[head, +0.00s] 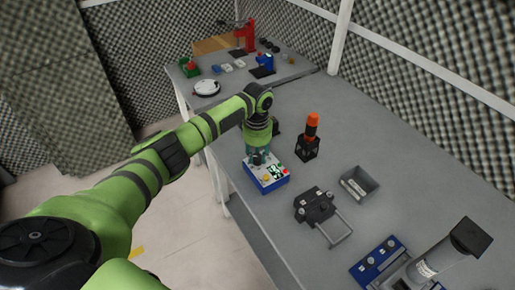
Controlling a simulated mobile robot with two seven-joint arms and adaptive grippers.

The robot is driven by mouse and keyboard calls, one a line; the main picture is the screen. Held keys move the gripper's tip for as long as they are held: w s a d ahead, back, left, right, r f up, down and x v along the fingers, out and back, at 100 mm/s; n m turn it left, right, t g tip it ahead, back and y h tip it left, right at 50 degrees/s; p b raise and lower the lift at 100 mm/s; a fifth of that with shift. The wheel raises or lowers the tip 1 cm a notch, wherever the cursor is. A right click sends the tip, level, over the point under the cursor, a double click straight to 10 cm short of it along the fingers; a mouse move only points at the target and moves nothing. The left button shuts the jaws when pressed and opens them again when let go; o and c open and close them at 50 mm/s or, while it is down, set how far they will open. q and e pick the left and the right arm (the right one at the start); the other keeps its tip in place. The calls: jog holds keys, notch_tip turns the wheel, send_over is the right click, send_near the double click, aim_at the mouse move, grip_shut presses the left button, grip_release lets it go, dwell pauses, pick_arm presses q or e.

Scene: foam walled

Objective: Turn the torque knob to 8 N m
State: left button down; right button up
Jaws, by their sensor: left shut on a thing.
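A blue box with a pale top panel (275,181) stands near the table's left edge. Its panel has a lit green display and small coloured buttons. My left gripper (258,160) points down over the back left part of this panel. It is shut on a dark knob on the panel, which it mostly hides. The knob's pointer and scale cannot be read from here. My right gripper is not in view.
An orange-handled tool (312,126) stands upright in a black holder just right of the box. A dark fixture (315,204), a grey bin (359,184) and a blue panel with knobs (378,261) lie nearer on the grey table (410,190). Several devices crowd the far table.

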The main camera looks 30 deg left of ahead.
aim_at(257, 157)
pick_arm(q)
jog(key=n+p, duration=0.2)
jog(key=n, duration=0.1)
jog(key=shift+r, duration=0.1)
jog(key=shift+a+n+p, duration=0.1)
jog(key=shift+n+p, duration=0.45)
jog(key=shift+n, duration=0.25)
jog(key=c, duration=0.9)
grip_release()
notch_tip(257, 157, up, 12)
jog(key=shift+f, duration=0.1)
